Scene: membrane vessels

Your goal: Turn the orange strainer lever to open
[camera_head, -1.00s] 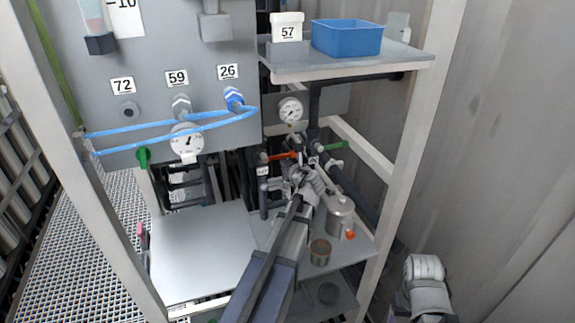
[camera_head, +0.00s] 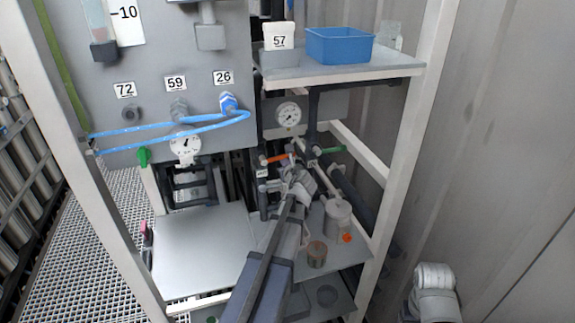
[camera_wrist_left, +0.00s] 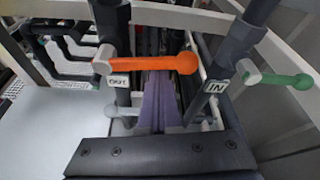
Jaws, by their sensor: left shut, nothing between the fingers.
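The orange strainer lever (camera_head: 274,159) sits on the pipework under the round gauge. In the left wrist view the orange lever (camera_wrist_left: 150,64) lies crosswise, from a grey pivot above the OUT label to its round knob at right. My left gripper (camera_head: 293,168) is at the lever's right end in the head view. In the wrist view the shut, empty fingers (camera_wrist_left: 160,92) point up to just below the lever's knob half. I cannot tell whether they touch it. The tips are partly hidden.
A green lever (camera_wrist_left: 280,80) is on the pipe labelled IN, to the right; it also shows in the head view (camera_head: 332,150). A metal canister (camera_head: 338,218) and a brown-topped jar (camera_head: 317,253) stand on the lower shelf. A blue bin (camera_head: 340,45) is on the upper shelf.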

